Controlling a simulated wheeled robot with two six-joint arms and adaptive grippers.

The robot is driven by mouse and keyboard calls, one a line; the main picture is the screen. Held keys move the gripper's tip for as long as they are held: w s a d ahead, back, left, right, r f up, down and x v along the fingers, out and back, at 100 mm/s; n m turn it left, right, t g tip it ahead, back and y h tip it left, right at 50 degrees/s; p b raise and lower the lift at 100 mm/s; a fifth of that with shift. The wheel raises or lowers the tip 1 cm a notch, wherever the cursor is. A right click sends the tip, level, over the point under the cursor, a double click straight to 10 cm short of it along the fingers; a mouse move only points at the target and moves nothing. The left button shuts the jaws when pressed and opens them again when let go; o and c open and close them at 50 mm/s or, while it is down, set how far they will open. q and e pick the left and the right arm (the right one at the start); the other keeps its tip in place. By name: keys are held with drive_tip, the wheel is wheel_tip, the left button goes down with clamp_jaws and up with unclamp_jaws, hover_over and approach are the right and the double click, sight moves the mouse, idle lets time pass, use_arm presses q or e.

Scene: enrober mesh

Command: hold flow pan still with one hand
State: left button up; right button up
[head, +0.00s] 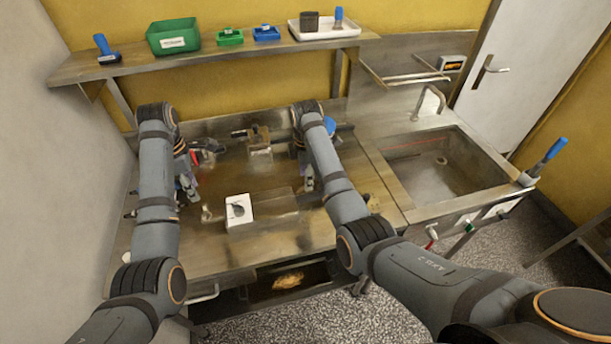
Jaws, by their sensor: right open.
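I cannot single out the flow pan with certainty. A low, dull metal piece (275,203) lies on the steel worktop between my arms, behind and right of a white block with a dark mark (239,210). My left gripper (190,190) is low over the left part of the worktop, left of the block. Its fingers are small and partly hidden, so their opening does not show. My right gripper (308,181) is open, just right of the metal piece and partly hidden by my arm. Contact with the worktop or metal piece cannot be judged.
A metal fixture (258,138) stands at the back of the worktop. A sink (440,170) with a tap is on the right. The wall shelf (220,56) holds a green bin (173,37), small trays and a white tray (323,30). An open compartment (290,280) is below the front edge.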

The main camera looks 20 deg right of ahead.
sight(306, 196)
wheel_tip(306, 196, down, 10)
drive_tip(key=shift+f, duration=0.25)
idle(0.3)
clamp_jaws()
idle(0.8)
